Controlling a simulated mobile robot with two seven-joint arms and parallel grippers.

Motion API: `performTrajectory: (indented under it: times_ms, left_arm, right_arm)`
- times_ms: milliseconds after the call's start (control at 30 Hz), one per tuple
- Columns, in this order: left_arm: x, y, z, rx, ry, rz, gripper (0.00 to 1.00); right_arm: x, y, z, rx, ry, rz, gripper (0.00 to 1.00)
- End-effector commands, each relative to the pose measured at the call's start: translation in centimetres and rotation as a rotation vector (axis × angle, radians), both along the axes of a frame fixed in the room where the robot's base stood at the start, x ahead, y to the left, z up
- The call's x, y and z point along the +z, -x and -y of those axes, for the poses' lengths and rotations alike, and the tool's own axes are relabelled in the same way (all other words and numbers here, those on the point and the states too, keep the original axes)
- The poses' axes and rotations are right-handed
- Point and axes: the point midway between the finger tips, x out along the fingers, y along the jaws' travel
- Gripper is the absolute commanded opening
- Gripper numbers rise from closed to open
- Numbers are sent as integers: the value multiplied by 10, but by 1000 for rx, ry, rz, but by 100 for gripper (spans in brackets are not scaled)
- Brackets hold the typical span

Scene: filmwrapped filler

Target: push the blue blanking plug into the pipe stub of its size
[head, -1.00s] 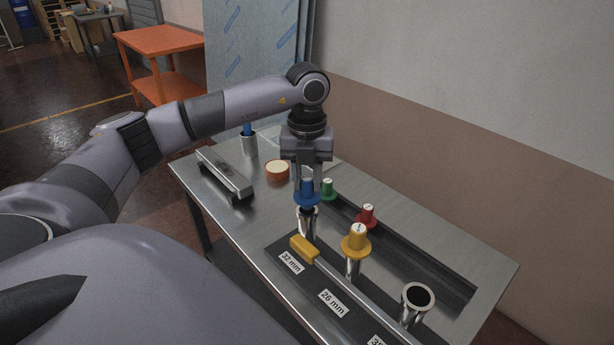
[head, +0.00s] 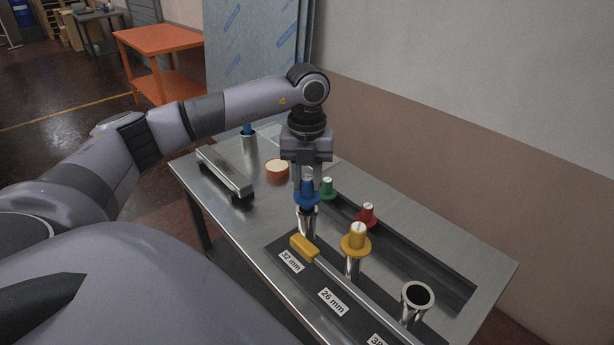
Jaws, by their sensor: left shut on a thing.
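The blue blanking plug (head: 307,197) is upright in my left gripper (head: 307,182), which points straight down and is shut on it. The plug is at the mouth of the pipe stub (head: 306,223) behind the "32 mm" label (head: 290,262); how deep it sits I cannot tell. A yellow plug (head: 356,239) sits on the stub behind the "26 mm" label (head: 332,302). The third stub (head: 417,297), at the near right, is open and empty. My right gripper is not in view.
A green plug (head: 327,188) and a red plug (head: 367,215) stand by the long dark trough (head: 428,264). A yellow-ended bar (head: 304,249) lies before the stubs. A metal bar tool (head: 225,174), a round tub (head: 277,168) and a metal cup (head: 249,144) stand at the far left.

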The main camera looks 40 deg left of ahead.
Motion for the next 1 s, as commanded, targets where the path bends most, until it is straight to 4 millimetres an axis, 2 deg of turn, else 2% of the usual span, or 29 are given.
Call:
performTrajectory:
  times_ms: [1000]
  left_arm:
    - [-27, 0, 0, 0, 0, 0, 0]
  right_arm:
    - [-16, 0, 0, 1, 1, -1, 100]
